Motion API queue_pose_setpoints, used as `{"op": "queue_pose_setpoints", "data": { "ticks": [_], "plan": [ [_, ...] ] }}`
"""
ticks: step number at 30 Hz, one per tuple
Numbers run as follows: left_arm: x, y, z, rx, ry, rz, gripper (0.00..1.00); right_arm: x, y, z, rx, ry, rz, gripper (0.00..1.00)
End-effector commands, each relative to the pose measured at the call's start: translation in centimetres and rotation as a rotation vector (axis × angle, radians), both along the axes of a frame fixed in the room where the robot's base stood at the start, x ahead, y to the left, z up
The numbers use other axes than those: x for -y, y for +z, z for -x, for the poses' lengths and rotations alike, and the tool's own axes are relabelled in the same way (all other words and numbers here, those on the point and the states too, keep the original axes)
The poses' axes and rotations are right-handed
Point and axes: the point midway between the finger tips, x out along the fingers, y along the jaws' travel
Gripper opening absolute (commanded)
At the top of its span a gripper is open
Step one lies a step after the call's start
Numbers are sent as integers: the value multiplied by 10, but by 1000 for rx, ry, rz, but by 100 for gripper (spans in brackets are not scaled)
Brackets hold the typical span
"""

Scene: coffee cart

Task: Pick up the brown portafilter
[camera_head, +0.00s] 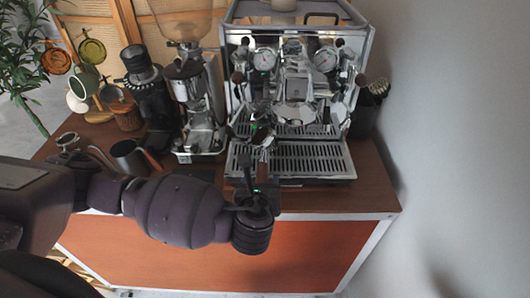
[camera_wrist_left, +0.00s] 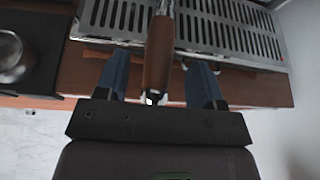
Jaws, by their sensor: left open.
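The brown portafilter's handle (camera_wrist_left: 159,50) shows in the left wrist view, running up past the edge of the drip tray (camera_wrist_left: 180,25). Its end has a pale metal cap. My left gripper (camera_wrist_left: 161,70) is open, with one blue finger on each side of the handle and a visible gap on both sides. In the head view my left gripper (camera_head: 258,180) is at the front of the espresso machine (camera_head: 296,80). There the portafilter is hard to make out against the machine and my gripper. My right gripper is not in view.
The coffee grinder (camera_head: 194,95) stands left of the machine. A dark pitcher (camera_head: 128,156) and a kettle (camera_head: 70,142) are near my left arm. Cups hang on a stand at the far left. The wooden counter (camera_head: 372,188) is clear at the front right.

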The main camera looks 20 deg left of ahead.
Motion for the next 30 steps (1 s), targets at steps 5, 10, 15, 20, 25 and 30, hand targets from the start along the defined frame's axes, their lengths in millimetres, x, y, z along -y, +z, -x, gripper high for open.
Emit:
{"op": "queue_pose_setpoints", "data": {
  "ticks": [5, 10, 15, 20, 25, 30],
  "plan": [
    [-5, -8, -20, 0, 0, -2, 62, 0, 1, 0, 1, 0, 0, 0],
    [-6, -10, -24, -1, -1, 0, 62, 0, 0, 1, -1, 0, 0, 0],
    [-6, -10, -24, -1, -1, 0, 61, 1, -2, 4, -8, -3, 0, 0],
    [-6, -10, -24, -1, -1, 0, 36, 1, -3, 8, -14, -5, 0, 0],
    [-6, -10, -24, 0, -1, -1, 10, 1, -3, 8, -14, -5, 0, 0],
    [-6, -9, -25, 3, 0, 1, 0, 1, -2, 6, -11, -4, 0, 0]
  ]
}}
